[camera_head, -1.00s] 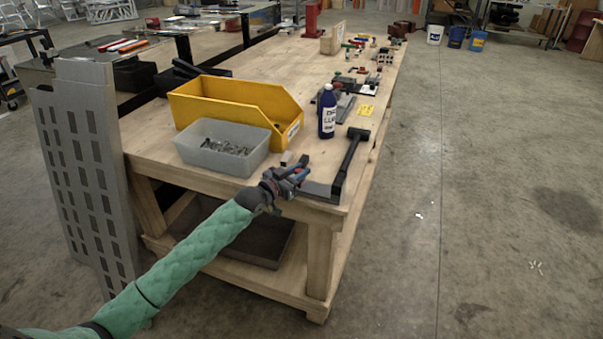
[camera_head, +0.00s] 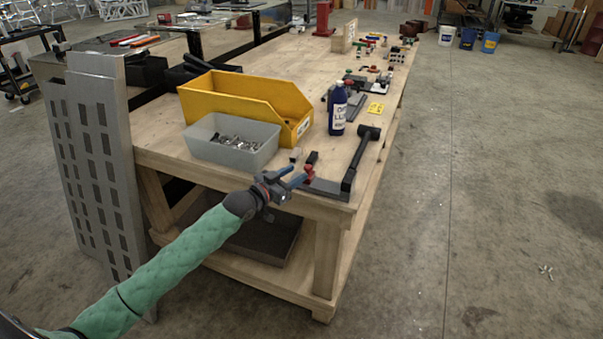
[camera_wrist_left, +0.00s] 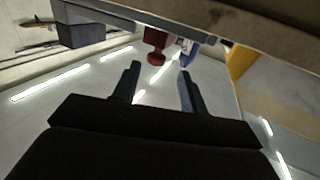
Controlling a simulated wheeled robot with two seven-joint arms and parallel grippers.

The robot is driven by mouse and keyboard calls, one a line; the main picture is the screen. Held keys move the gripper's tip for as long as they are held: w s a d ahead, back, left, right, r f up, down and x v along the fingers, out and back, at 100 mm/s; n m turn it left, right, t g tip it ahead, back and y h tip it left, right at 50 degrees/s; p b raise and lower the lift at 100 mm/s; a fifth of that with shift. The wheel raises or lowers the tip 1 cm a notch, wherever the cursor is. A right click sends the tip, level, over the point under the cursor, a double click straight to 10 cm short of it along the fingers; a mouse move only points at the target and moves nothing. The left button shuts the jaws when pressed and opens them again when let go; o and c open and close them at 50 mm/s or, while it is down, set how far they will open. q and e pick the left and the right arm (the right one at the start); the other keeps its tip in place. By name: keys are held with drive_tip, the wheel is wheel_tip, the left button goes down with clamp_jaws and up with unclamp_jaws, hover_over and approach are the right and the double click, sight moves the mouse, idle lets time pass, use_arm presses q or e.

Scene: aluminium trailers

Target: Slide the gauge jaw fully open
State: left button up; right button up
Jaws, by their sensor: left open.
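The gauge appears to be the long tool at the table's near right corner. It has a flat grey bar (camera_head: 326,188) along the front edge and a black arm (camera_head: 357,158) running back. A red knob (camera_head: 309,171) and a small dark block (camera_head: 312,157) stand at the bar's left end; which part is the sliding jaw is unclear. My left gripper (camera_head: 297,176) is open at the front edge, just left of the red knob. In the left wrist view the red knob (camera_wrist_left: 155,50) shows beyond and between the open fingertips (camera_wrist_left: 160,72), apparently not gripped. My right gripper is not visible.
A grey tray of small metal parts (camera_head: 203,148) and a yellow bin (camera_head: 225,108) stand left of the gauge. A blue bottle (camera_head: 338,110) stands behind it. Several small tools lie farther back.

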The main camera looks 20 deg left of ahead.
use_arm(q)
drive_tip(key=shift+v, duration=1.05)
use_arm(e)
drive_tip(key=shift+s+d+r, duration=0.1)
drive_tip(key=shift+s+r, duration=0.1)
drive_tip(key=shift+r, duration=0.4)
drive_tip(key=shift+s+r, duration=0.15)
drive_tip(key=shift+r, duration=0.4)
use_arm(q)
drive_tip(key=s+d+f+g+y, duration=0.3)
drive_tip(key=s+d+f+g, duration=0.35)
drive_tip(key=s+f, duration=0.85)
drive_tip(key=s+d+f+n+g+y, duration=0.1)
drive_tip(key=s+d+f+g+y, duration=0.15)
drive_tip(key=s, duration=0.95)
drive_tip(key=s+d+f+n+g+y, duration=0.15)
drive_tip(key=s+f+g, duration=0.25)
drive_tip(key=s, duration=0.8)
drive_tip(key=s+d+f+g, duration=0.2)
drive_tip(key=s+d+f, duration=0.2)
drive_tip(key=shift+s+d+f+h, duration=0.2)
drive_tip(key=shift+s+d+h, duration=0.15)
drive_tip(key=shift+s+h, duration=0.05)
